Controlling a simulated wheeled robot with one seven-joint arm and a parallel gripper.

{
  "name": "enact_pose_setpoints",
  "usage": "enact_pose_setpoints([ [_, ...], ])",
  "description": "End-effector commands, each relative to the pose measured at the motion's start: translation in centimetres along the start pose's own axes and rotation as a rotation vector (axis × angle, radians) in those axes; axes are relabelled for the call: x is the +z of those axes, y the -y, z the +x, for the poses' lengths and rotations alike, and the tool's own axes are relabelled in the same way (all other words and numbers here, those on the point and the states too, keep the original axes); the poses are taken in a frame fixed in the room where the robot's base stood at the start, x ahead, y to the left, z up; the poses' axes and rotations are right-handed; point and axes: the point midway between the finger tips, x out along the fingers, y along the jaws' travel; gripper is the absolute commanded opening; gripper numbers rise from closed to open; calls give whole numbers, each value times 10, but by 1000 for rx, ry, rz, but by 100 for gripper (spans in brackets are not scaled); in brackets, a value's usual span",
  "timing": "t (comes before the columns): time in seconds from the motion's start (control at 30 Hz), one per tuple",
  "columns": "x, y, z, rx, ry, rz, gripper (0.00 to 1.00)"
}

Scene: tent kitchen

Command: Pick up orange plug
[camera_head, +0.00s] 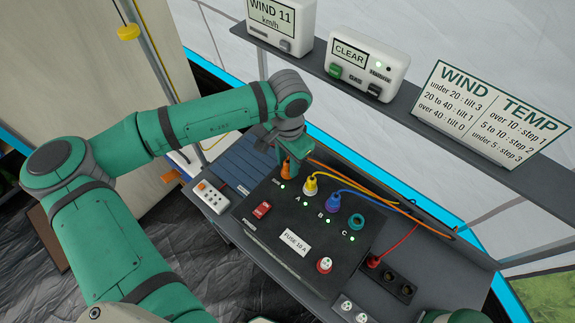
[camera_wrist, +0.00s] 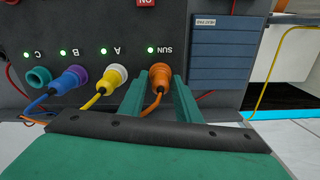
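The orange plug (camera_head: 286,171) sits in the SUN socket at the upper left of the dark panel (camera_head: 268,240), with a lit green light beside it. It also shows in the wrist view (camera_wrist: 160,76), with its orange cable running down between my fingers. My gripper (camera_head: 294,152) is right at the plug. In the wrist view my gripper (camera_wrist: 158,84) is open, one green finger on each side of the plug. A gap shows on the left; the right finger is very near it, and I cannot tell whether it touches.
A yellow plug (camera_head: 310,184), a blue-purple plug (camera_head: 333,203) and a teal socket (camera_head: 357,222) stand in a row beside the orange plug. A red switch (camera_head: 262,210) is on the panel. A white power strip (camera_head: 210,197) lies left. Cables cross to the right. A shelf (camera_head: 400,100) runs behind.

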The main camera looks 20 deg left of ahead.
Motion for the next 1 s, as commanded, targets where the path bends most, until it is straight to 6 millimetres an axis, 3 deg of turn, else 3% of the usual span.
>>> enact_pose_setpoints([
  [0.03,0,0,0,0,0,-1,17],
  [0.1,0,0,0,0,0,-1,1],
  [0.63,-1,-1,-7,0,-1,2,0],
  [0.83,-2,-1,-32,-2,-2,4,0],
  [1.0,20,-17,-62,-1,-3,5,0],
])
